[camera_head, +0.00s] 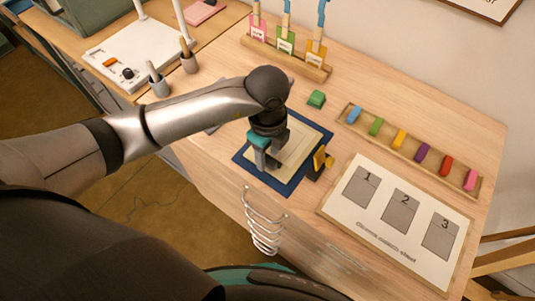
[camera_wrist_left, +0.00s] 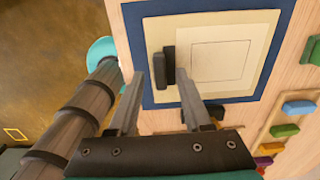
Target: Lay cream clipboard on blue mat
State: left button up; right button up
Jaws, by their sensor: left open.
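The cream clipboard (camera_head: 294,148) lies flat on the blue mat (camera_head: 279,186), with a blue border showing around it. In the left wrist view the clipboard (camera_wrist_left: 220,62) shows a square outline and a dark upright handle (camera_wrist_left: 169,66) near its left side; the mat (camera_wrist_left: 272,62) frames it. My left gripper (camera_head: 264,160) is over the clipboard's near left part. In the left wrist view its two fingers (camera_wrist_left: 168,82) are apart, with the handle near the gap between their tips. I cannot tell whether they touch it. My right gripper is not in view.
A black and yellow item (camera_head: 319,163) stands at the mat's right edge. A green block (camera_head: 316,99) is behind the mat. A tray of coloured blocks (camera_head: 410,148) and a numbered board (camera_head: 398,221) lie to the right. A wire rack (camera_head: 263,222) is at the front edge.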

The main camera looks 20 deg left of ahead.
pick_arm(q)
notch_tip(320, 180, up, 11)
jog(key=p, duration=0.1)
dwell(0.4)
